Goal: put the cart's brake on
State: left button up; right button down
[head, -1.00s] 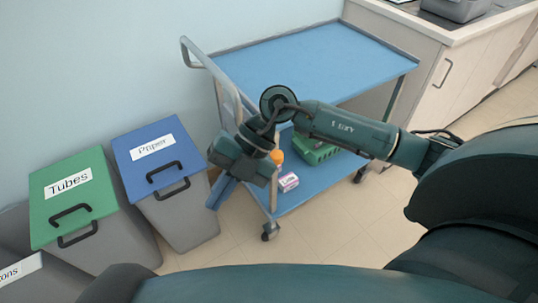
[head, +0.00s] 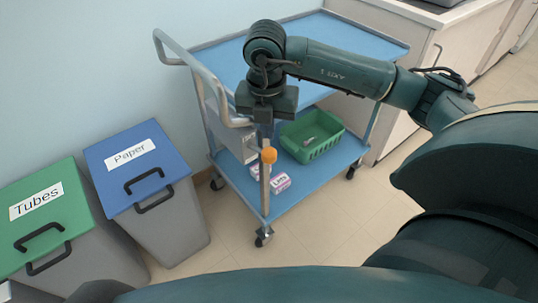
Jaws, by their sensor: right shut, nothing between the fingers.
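The blue-shelved cart (head: 333,205) stands against the wall, with a grey push handle at its left end. A front caster (head: 263,236) is visible below on the floor. My right gripper (head: 265,136) points down just above the orange knob, shut and empty. I cannot tell whether its fingertips touch the knob. My right arm reaches across the cart's top and hides part of it. My left gripper is not in view.
A green basket (head: 325,152) and small pink-and-white boxes (head: 281,182) sit on the lower shelf. A blue-lidded Paper bin (head: 165,150) and a green-lidded Tubes bin (head: 70,200) stand at left. A counter (head: 415,70) stands at right. Floor before the cart is clear.

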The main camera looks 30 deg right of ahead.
aim_at(269, 151)
notch_tip(269, 151, down, 5)
jog(key=b, duration=0.3)
jog(key=shift+w+d+r, duration=0.15)
jog(key=shift+f+b, duration=0.65)
jog(key=shift+f, duration=0.2)
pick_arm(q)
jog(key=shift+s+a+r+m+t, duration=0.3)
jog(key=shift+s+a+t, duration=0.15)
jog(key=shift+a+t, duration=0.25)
pick_arm(e)
jog(key=shift+d+f, duration=0.1)
jog(key=shift+f, duration=0.05)
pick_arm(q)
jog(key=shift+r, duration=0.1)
pick_arm(e)
jog(key=shift+w, duration=0.1)
